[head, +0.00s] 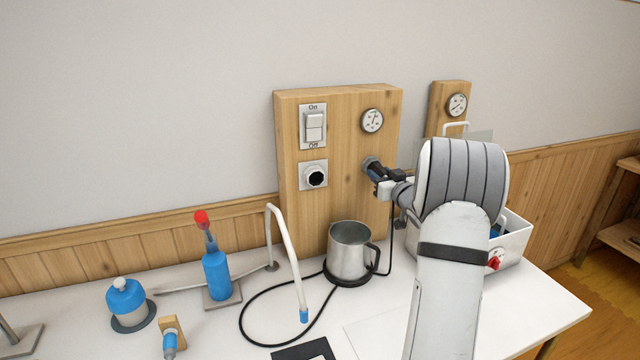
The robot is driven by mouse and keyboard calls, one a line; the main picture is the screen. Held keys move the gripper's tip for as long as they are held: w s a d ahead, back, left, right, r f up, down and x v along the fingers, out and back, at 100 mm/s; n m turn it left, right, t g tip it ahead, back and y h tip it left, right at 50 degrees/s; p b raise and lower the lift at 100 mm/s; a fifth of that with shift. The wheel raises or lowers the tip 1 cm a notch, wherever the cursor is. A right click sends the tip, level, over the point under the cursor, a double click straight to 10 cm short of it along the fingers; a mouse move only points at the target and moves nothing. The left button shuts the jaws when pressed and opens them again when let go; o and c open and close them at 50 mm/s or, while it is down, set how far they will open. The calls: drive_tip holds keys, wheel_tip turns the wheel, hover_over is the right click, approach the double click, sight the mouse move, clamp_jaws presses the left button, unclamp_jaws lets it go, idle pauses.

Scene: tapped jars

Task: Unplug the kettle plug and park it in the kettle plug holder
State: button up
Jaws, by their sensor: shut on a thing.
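The metal kettle (349,255) stands on a dark base on the white table, below the wooden board (345,205). A dark cord rises from beside the kettle towards my gripper (384,178). My gripper is at the board's right side, shut on the dark kettle plug (381,174), which my fingers partly hide. I cannot surely identify the kettle plug holder.
An On/Off switch (314,127) and a gauge (372,120) are on the board. A bent white tube (289,250) stands left of the kettle. A blue bottle (216,275) and blue jar (126,300) are further left. A white box (512,243) is behind my arm.

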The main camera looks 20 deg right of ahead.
drive_tip(key=o, duration=1.1)
drive_tip(key=shift+c, duration=0.6)
drive_tip(key=shift+s, duration=0.1)
drive_tip(key=shift+s+b, duration=0.45)
drive_tip(key=shift+s, duration=1.7)
